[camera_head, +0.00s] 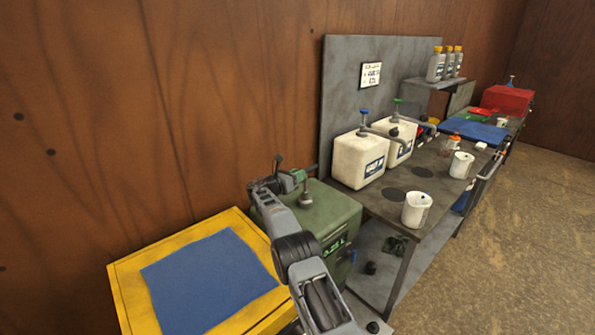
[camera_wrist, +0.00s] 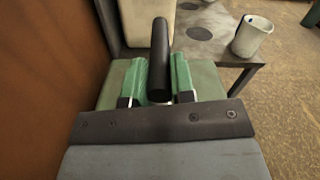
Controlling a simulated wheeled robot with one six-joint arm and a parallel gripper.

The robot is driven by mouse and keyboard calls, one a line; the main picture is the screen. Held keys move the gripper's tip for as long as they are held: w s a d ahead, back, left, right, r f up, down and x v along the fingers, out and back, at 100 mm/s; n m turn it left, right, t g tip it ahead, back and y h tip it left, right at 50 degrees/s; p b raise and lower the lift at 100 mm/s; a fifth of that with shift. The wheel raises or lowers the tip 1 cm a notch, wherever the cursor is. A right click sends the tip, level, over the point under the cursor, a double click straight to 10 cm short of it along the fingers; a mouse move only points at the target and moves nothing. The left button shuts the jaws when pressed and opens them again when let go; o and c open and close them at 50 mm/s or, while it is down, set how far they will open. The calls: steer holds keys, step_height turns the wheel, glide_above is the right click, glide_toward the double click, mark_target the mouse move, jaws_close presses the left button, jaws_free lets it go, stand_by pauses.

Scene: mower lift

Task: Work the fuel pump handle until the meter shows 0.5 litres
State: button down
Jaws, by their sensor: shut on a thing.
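The green fuel tank (camera_head: 335,210) stands between the yellow platform and the grey workbench. On its front is a small panel with bright green marks (camera_head: 335,243), too small to read. A grey metal fitting (camera_head: 306,199) stands on its top. My gripper (camera_wrist: 160,82) has green fingers, one on each side of the black pump handle (camera_wrist: 160,48), and is shut on it. In the head view, the handle (camera_head: 278,162) sticks up beside my gripper (camera_head: 296,176) above the tank. The handle's lower part is hidden behind my gripper and arm.
The yellow platform (camera_head: 122,290) with a blue mat (camera_head: 205,275) is at the left. The workbench (camera_head: 385,201) at the right holds two white jugs with pumps (camera_head: 358,160) and white measuring cups (camera_head: 416,210). A wooden wall is close behind. Open floor lies at the right.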

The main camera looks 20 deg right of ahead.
step_height(320, 180, down, 6)
steer(key=shift+r+b, duration=0.15)
steer(key=shift+b, duration=1)
steer(key=c, duration=1)
jaws_free()
steer(key=shift+c, duration=0.2)
steer(key=shift+o, duration=0.4)
steer(key=shift+r, duration=0.1)
steer(key=shift+a, duration=0.15)
steer(key=b+v, duration=0.2)
steer(key=v, duration=1.1)
steer(key=shift+s+a+b, duration=0.2)
steer(key=shift+a+b, duration=0.05)
steer(key=shift+b, duration=0.1)
